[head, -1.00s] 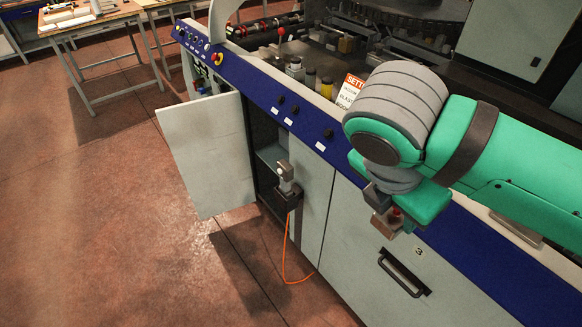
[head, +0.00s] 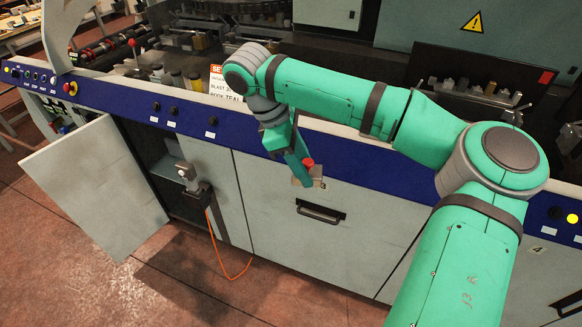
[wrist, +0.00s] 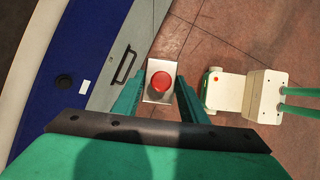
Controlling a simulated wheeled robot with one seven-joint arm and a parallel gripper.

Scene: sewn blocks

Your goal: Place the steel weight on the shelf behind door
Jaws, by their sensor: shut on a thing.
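My gripper (head: 300,170) is shut on the steel weight (head: 306,182), a pale metal block with a red knob on top. The wrist view shows the weight (wrist: 160,95) between my fingers (wrist: 160,86). It is held in the air in front of the machine's front panel, near the drawer marked 3. The cabinet door (head: 92,188) stands wide open at the left. Behind it, a grey shelf (head: 166,166) shows partly inside the dark cabinet. My gripper is to the right of the opening and apart from it.
A grey device (head: 188,190) with an orange cord (head: 222,255) sits at the right edge of the cabinet opening. A black handle (head: 320,212) sticks out below the weight. The blue control rail (head: 180,122) runs above the cabinet. The floor (head: 190,290) in front is clear.

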